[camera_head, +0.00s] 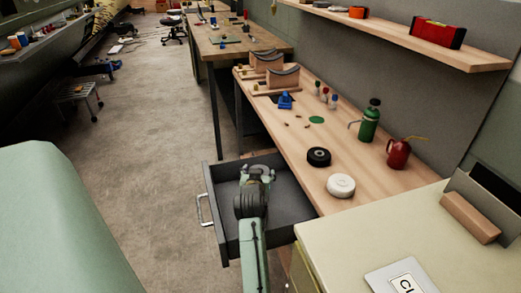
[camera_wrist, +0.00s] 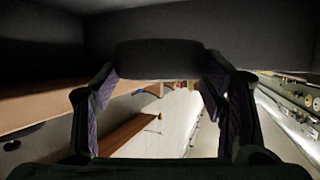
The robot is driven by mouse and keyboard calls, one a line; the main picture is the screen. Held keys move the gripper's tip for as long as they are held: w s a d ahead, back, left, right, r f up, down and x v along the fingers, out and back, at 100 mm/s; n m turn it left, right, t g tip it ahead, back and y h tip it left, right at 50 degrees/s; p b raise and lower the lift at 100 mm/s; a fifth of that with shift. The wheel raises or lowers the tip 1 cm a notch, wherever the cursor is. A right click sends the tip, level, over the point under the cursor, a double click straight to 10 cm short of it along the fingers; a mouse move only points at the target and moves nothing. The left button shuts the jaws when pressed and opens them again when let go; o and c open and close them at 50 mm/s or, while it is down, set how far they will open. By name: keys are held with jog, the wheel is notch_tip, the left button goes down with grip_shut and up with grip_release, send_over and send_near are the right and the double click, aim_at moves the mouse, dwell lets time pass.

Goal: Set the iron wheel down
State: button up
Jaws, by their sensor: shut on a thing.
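In the wrist view my gripper (camera_wrist: 160,76) is shut on a dark, rounded block, which I take to be the iron wheel (camera_wrist: 160,56), seen edge-on between the fingertips. I cannot tell whether the wheel touches the drawer floor. A black wheel (camera_head: 319,157) and a white wheel (camera_head: 341,185) lie flat and apart on the wooden bench (camera_head: 299,150).
A green oil can (camera_head: 369,124) and a red oil can (camera_head: 398,153) stand along the bench's back. A green disc (camera_head: 317,120), a blue tool (camera_head: 285,101) and small bits lie farther away. A pale cabinet top (camera_head: 350,240) borders the drawer at right.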

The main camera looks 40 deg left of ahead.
notch_tip(320, 180, down, 4)
jog(key=shift+r+p, duration=0.25)
jog(key=shift+p, duration=0.15)
jog(key=shift+f, duration=0.15)
jog(key=shift+f+b, duration=0.35)
jog(key=shift+b, duration=0.05)
jog(key=shift+f, duration=0.15)
jog(key=o, duration=1.8)
jog(key=shift+f, duration=0.1)
